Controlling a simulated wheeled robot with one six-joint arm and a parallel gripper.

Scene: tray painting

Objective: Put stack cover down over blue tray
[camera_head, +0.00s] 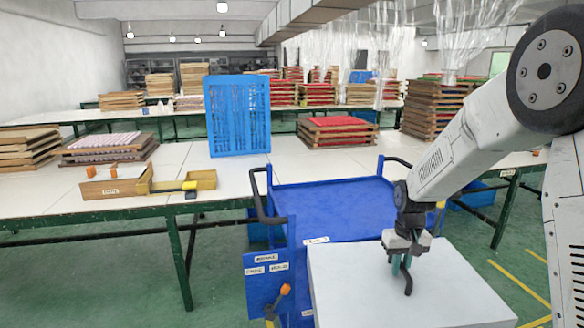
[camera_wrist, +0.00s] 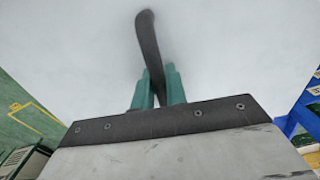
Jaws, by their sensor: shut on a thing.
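The stack cover (camera_head: 350,285) is a pale grey-white slab-like cover with a dark handle on top. It is at the bottom right of the head view, in front of the blue cart, and fills much of the wrist view (camera_wrist: 70,50). My gripper (camera_head: 401,266) is shut on the cover's dark handle (camera_wrist: 147,30), with its teal fingers (camera_wrist: 159,90) either side of it. What is under the cover is hidden. A blue slatted tray (camera_head: 238,115) stands upright on the white table, left of and behind the cover.
A blue cart (camera_head: 335,200) with a bare flat top and dark handles stands between the cover and the table. Green floor is open at lower left.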

